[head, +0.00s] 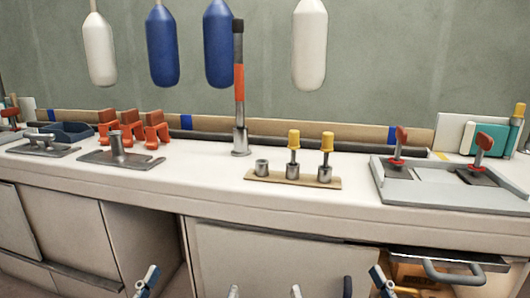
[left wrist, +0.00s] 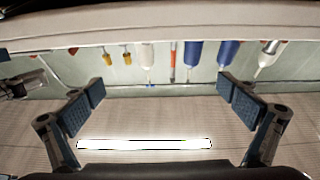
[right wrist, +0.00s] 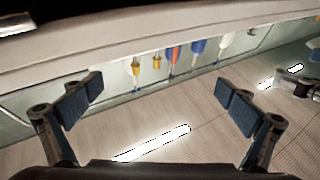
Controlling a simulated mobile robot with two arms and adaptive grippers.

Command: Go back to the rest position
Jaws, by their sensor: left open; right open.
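My left gripper (head: 190,287) and right gripper (head: 341,287) show low in the head view, in front of the cabinet and below the counter top, with only finger parts in frame. In the left wrist view the left gripper's (left wrist: 162,92) blue-padded fingers are wide apart with nothing between them. In the right wrist view the right gripper's (right wrist: 158,92) fingers are also wide apart and empty. The two grippers are apart from each other and touch nothing that I can see.
The white counter (head: 210,180) carries an orange-and-black handled tool (head: 239,85), yellow-topped pieces on a board (head: 255,177), and a grey tray (head: 450,196). A drawer (head: 450,262) with a grey handle juts out at lower right. Fenders (head: 162,45) hang behind.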

